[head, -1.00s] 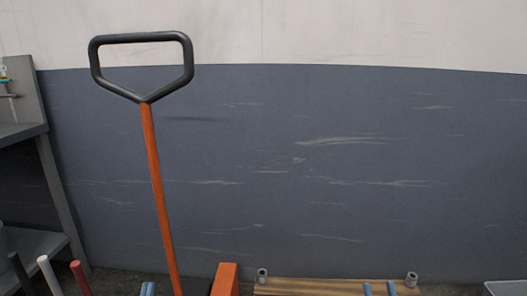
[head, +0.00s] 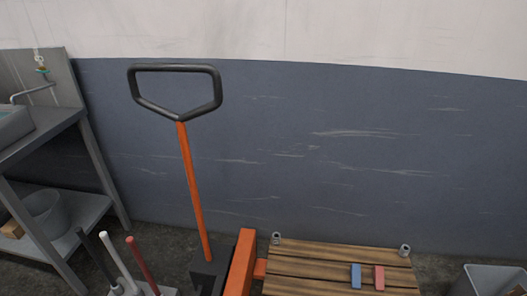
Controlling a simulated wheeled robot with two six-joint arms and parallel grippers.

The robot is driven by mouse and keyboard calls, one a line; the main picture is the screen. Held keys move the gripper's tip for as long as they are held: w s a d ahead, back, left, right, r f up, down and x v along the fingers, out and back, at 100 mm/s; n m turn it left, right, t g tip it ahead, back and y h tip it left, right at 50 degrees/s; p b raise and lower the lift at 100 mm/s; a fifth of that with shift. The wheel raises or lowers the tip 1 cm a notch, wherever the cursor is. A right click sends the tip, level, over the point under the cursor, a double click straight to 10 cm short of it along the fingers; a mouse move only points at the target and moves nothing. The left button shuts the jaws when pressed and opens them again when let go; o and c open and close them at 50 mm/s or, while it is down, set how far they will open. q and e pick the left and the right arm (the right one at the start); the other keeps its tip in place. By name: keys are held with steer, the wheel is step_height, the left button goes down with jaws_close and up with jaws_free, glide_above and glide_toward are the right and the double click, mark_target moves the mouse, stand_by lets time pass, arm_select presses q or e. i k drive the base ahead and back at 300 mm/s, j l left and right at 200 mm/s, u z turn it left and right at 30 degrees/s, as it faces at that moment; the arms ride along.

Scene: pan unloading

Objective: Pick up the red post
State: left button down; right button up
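The red post (head: 141,262) stands at the lower left in the head view, leaning slightly in the picture. It is the rightmost of three thin posts on a pale stand (head: 163,292) that is cut by the bottom edge. A white post (head: 117,259) and a black post (head: 107,259) stand just left of it. Neither of my grippers is in view, so I cannot see where they are relative to the red post.
An orange pallet jack (head: 240,264) with a tall handle stands right of the posts. A wooden pallet (head: 325,262) carries small blue (head: 356,275) and red (head: 379,277) pieces. A grey shelf table (head: 85,208) is at left, a grey bin (head: 490,282) at lower right.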

mark_target(130, 240)
steer(key=u, duration=1.3)
steer(key=z, duration=2.15)
steer(key=u, duration=2.15)
